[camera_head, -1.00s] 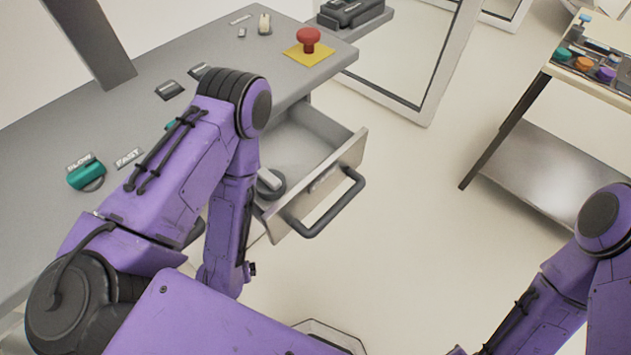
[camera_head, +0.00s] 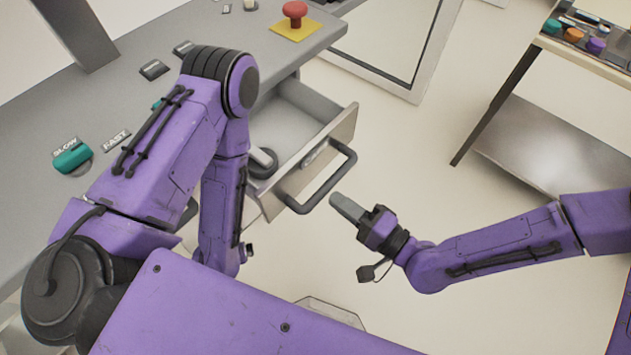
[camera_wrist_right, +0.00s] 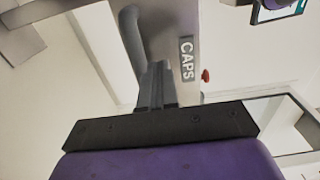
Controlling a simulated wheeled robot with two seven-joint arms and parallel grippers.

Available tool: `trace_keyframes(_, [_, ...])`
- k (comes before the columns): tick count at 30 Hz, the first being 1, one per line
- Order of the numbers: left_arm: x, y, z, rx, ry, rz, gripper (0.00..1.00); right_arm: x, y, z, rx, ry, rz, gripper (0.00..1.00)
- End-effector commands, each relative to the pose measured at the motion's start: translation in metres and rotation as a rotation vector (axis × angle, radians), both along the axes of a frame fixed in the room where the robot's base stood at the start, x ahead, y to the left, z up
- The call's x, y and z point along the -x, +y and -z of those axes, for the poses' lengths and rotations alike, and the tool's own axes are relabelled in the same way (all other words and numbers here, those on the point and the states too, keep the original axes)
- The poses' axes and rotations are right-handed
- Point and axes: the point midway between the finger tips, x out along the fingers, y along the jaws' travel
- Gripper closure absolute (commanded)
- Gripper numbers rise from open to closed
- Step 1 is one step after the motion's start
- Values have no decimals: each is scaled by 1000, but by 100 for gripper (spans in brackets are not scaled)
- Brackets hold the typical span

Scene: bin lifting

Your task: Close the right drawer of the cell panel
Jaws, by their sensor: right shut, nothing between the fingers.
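The right drawer (camera_head: 333,138) of the cell panel (camera_head: 110,110) stands pulled out in the head view. It has a dark bar handle (camera_head: 325,187) and a dark object with a pale part lies inside. My right gripper (camera_head: 341,204) is shut and empty, just right of the handle, with its fingertips pointing toward it. In the right wrist view the shut fingers (camera_wrist_right: 156,80) point at the drawer front, which carries a "CAPS" label (camera_wrist_right: 187,60). The handle (camera_wrist_right: 132,45) shows beside the fingertips; I cannot tell whether they touch. My left gripper is hidden or out of view.
A red button on a yellow plate (camera_head: 296,30) and a green knob (camera_head: 72,156) sit on the panel top. A side table (camera_head: 540,145) with coloured caps stands at the right. A framed panel (camera_head: 385,50) stands behind the drawer. The floor right of the drawer is clear.

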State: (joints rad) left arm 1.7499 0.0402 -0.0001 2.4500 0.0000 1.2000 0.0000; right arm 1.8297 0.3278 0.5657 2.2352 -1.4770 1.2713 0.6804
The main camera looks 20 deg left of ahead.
Motion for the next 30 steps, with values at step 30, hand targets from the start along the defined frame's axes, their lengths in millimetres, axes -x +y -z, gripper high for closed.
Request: trace_keyframes(30, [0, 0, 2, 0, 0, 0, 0, -30, 72, 1, 1, -1, 15, 100])
